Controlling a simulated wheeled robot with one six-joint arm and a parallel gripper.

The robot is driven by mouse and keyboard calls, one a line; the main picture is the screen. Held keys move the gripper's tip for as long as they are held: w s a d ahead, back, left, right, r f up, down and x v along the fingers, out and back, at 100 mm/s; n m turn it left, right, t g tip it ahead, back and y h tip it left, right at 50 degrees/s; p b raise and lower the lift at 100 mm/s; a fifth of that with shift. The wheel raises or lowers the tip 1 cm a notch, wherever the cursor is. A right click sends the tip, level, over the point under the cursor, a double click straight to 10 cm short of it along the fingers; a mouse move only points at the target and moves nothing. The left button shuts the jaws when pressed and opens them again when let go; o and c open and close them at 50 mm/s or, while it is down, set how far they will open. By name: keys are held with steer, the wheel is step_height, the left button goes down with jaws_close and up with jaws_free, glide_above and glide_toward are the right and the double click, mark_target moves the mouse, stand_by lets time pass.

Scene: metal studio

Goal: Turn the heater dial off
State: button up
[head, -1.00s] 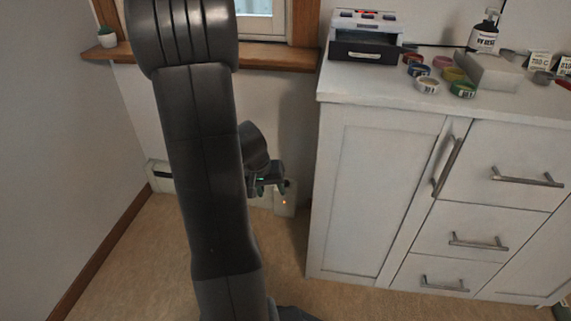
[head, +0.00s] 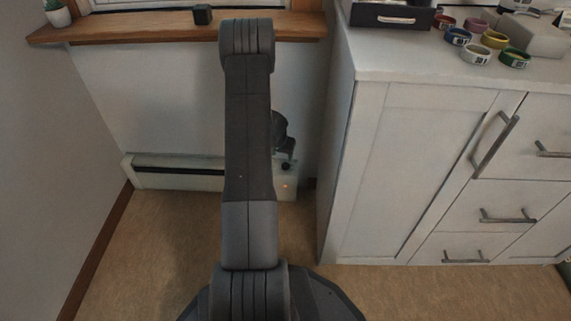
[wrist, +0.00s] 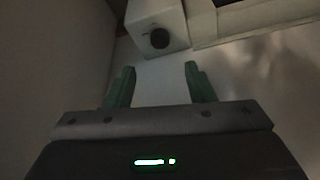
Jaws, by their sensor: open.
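The heater (head: 180,180) is a long, low white unit along the wall under the window, partly hidden behind my arm. Its dark round dial (head: 286,166) is near the right end, with a small orange light glowing below it. In the wrist view the dial (wrist: 160,39) is a dark knob on the heater's white end box (wrist: 145,14), ahead of and between the lines of my fingers. My gripper (wrist: 160,70) is open and empty, its green fingers apart from the dial. In the head view the gripper is mostly hidden and looks close to the dial.
A white cabinet (head: 400,170) with drawers stands just right of the heater's end, leaving a narrow gap. A wooden window sill (head: 150,28) runs above the heater, with a small plant (head: 57,12) and a dark box (head: 203,14). The floor left of my arm is clear.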

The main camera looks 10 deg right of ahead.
mark_target(285, 165)
steer(key=b+x, duration=0.1)
steer(key=x, duration=1)
steer(key=c, duration=1)
